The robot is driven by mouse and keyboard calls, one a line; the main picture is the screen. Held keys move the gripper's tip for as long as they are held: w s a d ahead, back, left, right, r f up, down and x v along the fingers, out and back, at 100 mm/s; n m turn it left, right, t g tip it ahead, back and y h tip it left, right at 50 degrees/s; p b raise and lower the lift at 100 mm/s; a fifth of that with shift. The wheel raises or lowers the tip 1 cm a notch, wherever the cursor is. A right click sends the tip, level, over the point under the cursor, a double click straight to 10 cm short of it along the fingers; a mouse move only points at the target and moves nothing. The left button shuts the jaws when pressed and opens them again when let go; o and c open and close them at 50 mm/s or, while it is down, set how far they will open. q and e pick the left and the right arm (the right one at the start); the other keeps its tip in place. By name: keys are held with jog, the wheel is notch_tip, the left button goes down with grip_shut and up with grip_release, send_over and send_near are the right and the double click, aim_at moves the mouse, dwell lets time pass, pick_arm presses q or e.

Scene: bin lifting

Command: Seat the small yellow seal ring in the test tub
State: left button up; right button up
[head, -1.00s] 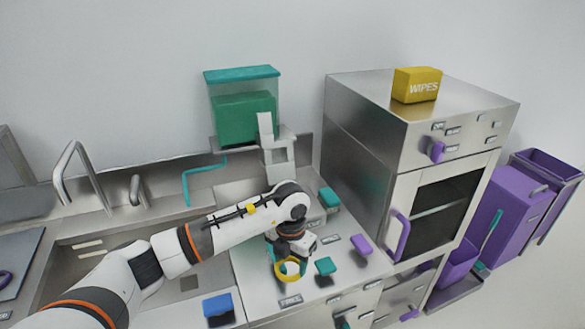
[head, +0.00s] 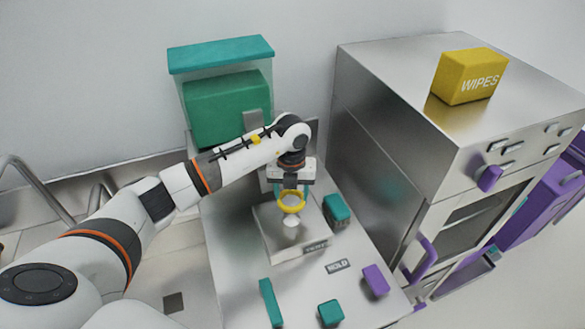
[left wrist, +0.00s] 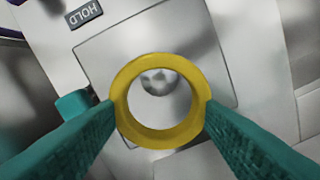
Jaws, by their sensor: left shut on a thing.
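My left gripper (head: 291,194) is shut on the small yellow seal ring (head: 291,209). In the left wrist view, the ring (left wrist: 160,138) is pinched at its two sides between the teal fingers and faces the camera, its hole open. Through the hole I see a small pale round knob (left wrist: 157,80). The knob (head: 291,222) stands on a square grey metal plate or block (head: 300,246) on the counter. The ring appears above this block, apart from it. I cannot tell whether this block belongs to the test tub. My right gripper is not in view.
A clear box with a teal lid (head: 222,54) stands behind. A teal block (head: 338,208) sits right of the grey block. A HOLD label (head: 338,266) and a purple piece (head: 375,280) lie nearer. A steel cabinet (head: 400,130) with yellow wipes (head: 471,76) blocks the right.

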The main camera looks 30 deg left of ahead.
pick_arm(q)
jog(key=shift+s+d+f+b, duration=0.25)
jog(key=shift+s+d+b, duration=0.15)
jog(key=shift+s+b, duration=0.25)
jog(key=shift+w+a+f+b, duration=0.15)
jog(key=shift+f+b, duration=0.1)
jog(key=shift+f, duration=0.25)
jog(key=shift+w+f+b, duration=0.1)
jog(key=shift+f+b, duration=0.1)
jog(key=shift+f, duration=0.25)
jog(key=shift+w+f+b, duration=0.1)
jog(key=shift+f+b, duration=0.25)
jog(key=shift+f, duration=0.35)
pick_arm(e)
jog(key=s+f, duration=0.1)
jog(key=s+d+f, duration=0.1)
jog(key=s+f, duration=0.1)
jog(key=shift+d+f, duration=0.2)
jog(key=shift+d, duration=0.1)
